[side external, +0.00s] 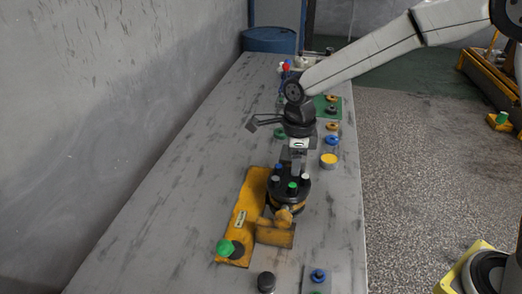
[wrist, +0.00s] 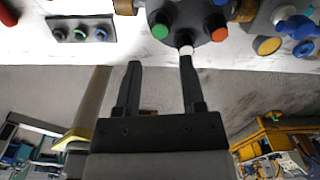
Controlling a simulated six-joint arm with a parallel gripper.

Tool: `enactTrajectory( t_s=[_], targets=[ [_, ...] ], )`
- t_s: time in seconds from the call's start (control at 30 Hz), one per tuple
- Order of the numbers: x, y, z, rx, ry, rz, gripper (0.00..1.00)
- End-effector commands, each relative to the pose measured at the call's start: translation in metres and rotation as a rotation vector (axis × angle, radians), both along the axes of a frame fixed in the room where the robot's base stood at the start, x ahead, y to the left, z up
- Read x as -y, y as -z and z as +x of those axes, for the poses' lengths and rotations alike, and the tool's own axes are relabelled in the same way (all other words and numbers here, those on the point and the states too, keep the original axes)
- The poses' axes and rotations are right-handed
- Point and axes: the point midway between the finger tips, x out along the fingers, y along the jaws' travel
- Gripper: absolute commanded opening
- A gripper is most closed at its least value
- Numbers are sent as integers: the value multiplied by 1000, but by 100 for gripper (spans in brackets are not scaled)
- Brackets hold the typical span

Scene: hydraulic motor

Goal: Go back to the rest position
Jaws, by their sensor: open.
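The hydraulic motor (side external: 289,196) has a round black top with green, white, blue and dark red plugs, and stands on a yellow bracket (side external: 245,215). My gripper (side external: 298,172) points down just above the motor's black top, and the gap to it is hard to judge. In the wrist view, my gripper (wrist: 161,62) is open with nothing between its fingers. The motor (wrist: 188,18) appears at the top edge, partly cut off.
The grey table (side external: 150,225) has wide free room on the left. A yellow-topped cup (side external: 329,160), coloured rings and a green plate (side external: 322,103) line the right edge. A black knob (side external: 266,282) and a small plate with a blue knob (side external: 318,276) are in front. A blue barrel (side external: 268,39) stands behind.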

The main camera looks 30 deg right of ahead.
Motion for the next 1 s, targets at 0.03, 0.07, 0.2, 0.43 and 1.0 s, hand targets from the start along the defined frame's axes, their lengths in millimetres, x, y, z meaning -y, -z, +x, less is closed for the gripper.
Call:
enactTrajectory(
  t_s=[0.03, 0.07, 0.2, 0.43, 1.0],
  targets=[
    [0, 0, 0, 0, 0, 0, 51],
    [0, 0, 0, 0, 0, 0, 51],
    [1, 0, -1, 1, -9, 0, 51],
    [9, 0, -6, 13, -116, 2, 51],
    [51, 4, -47, 87, -799, -21, 51]
  ],
)
